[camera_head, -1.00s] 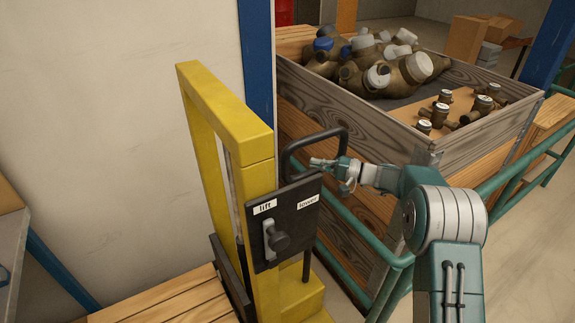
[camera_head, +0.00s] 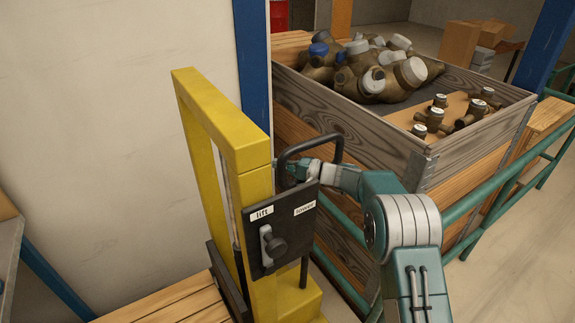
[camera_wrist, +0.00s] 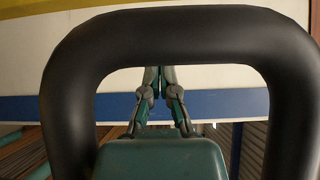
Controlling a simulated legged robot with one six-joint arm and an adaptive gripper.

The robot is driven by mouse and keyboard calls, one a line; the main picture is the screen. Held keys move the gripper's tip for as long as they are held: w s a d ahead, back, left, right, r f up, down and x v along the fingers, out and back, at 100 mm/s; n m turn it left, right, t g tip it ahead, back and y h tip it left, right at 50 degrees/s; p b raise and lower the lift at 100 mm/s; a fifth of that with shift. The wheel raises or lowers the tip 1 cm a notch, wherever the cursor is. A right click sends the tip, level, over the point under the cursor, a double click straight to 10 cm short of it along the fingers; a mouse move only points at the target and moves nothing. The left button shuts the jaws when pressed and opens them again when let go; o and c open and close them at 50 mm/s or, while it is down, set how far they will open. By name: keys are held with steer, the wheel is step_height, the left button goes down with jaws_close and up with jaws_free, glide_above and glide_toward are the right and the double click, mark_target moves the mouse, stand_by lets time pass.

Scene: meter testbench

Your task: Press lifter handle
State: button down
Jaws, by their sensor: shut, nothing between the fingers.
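The yellow lifter (camera_head: 250,170) stands in the middle of the head view. Its dark panel (camera_head: 300,232) is labelled "lift" on the left and "lower" on the right. A black loop handle (camera_head: 312,143) rises behind the panel; in the wrist view the loop (camera_wrist: 180,35) arches large across the picture. My gripper (camera_head: 296,170) is at the loop's opening, partly hidden by the panel's top edge. In the wrist view my gripper (camera_wrist: 158,80) is shut and empty, seen through the loop; its tips reach the top bar's lower edge.
A wooden crate (camera_head: 375,130) with brass meter parts stands behind my arm on the right. Green railing (camera_head: 480,205) runs along the right. A wooden pallet (camera_head: 175,305) lies at the lower left. A pale wall (camera_head: 110,120) fills the left.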

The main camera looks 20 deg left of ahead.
mark_target(284, 171)
steer(key=shift+s+d, duration=1.05)
steer(key=shift+s, duration=0.2)
